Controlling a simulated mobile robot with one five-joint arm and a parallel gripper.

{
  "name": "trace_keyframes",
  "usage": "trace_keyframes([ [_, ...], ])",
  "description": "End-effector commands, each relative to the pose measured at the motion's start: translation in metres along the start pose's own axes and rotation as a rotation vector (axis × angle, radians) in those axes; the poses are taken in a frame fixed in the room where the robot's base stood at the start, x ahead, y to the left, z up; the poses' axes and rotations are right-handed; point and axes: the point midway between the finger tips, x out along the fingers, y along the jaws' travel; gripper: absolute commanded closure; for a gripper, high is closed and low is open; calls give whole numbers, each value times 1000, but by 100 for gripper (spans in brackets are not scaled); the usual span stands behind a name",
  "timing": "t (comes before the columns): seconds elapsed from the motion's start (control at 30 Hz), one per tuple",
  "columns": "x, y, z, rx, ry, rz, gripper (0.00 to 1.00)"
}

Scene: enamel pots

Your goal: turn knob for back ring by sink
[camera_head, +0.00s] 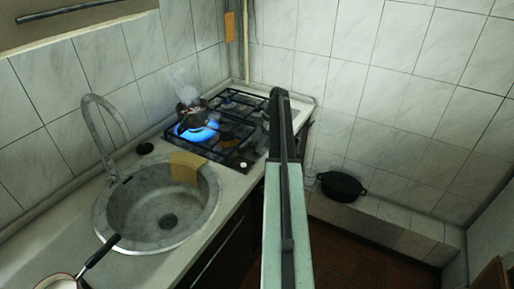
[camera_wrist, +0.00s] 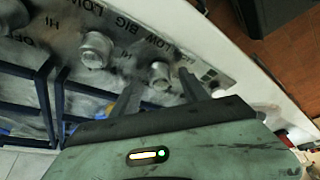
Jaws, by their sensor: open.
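In the head view a small pot (camera_head: 190,113) steams on the lit ring next to the sink, on the wall side. A large blue flame (camera_head: 197,131) burns under it. My gripper shows in the wrist view (camera_wrist: 159,88), open, with its two dark fingers to either side of a grey knob (camera_wrist: 160,74). I cannot tell whether they touch it. A second knob (camera_wrist: 97,49) is to the left, and part of a third (camera_wrist: 12,14) shows at the top left corner. In the head view my arm hides part of the hob front.
The sink (camera_head: 157,209) with its tap (camera_head: 106,137) is left of the hob. Black pan grates (camera_wrist: 42,92) lie close to my gripper. A black pot (camera_head: 342,187) stands on a low tiled ledge at the right. A pan handle (camera_head: 101,251) reaches over the counter.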

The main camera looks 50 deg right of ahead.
Motion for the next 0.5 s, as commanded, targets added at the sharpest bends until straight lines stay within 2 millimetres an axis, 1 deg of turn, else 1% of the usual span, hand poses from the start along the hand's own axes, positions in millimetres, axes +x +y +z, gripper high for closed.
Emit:
trace_keyframes([
  [0.13,-1,0,-1,0,0,0,47],
  [0.17,-1,0,-1,0,0,0,53],
  [0.2,-1,0,-1,0,0,0,64],
  [0.27,-1,0,-1,0,0,0,81],
  [0.3,-1,0,-1,0,0,-1,92],
  [0.33,-1,0,-1,0,0,-1,100],
  [0.5,-1,0,-2,3,0,1,100],
])
